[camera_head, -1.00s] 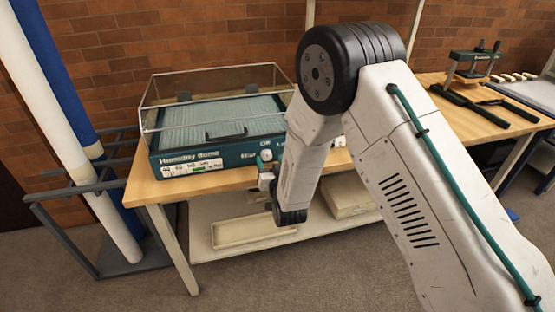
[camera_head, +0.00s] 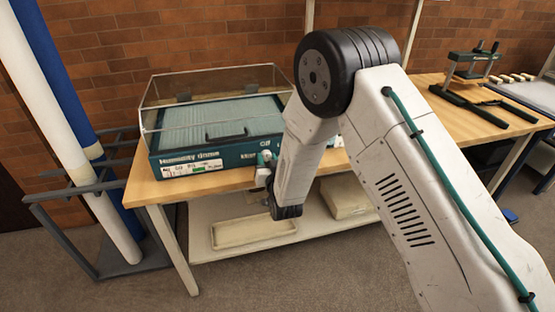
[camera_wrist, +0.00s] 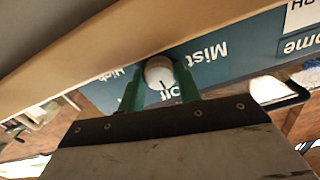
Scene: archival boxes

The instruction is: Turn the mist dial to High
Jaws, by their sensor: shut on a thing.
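The humidity dome (camera_head: 200,160) is a teal-fronted box with a clear cover on the wooden table. Its mist dial (camera_wrist: 158,70) is a pale round knob on the teal front, seen upside down in the wrist view. The word Off (camera_wrist: 172,94) is beside it, Mist to its right, and a partly hidden label, apparently High, to its left. The dial's dark mark appears to point toward Off. My gripper (camera_wrist: 160,80) has its green fingers on both sides of the dial, shut on it. In the head view my gripper (camera_head: 264,160) is at the dome's front.
The table edge (camera_head: 190,190) runs just below the dome's front. A lower shelf holds a shallow tray (camera_head: 240,232) and a box. Rolled tubes (camera_head: 70,130) stand in a rack at the left.

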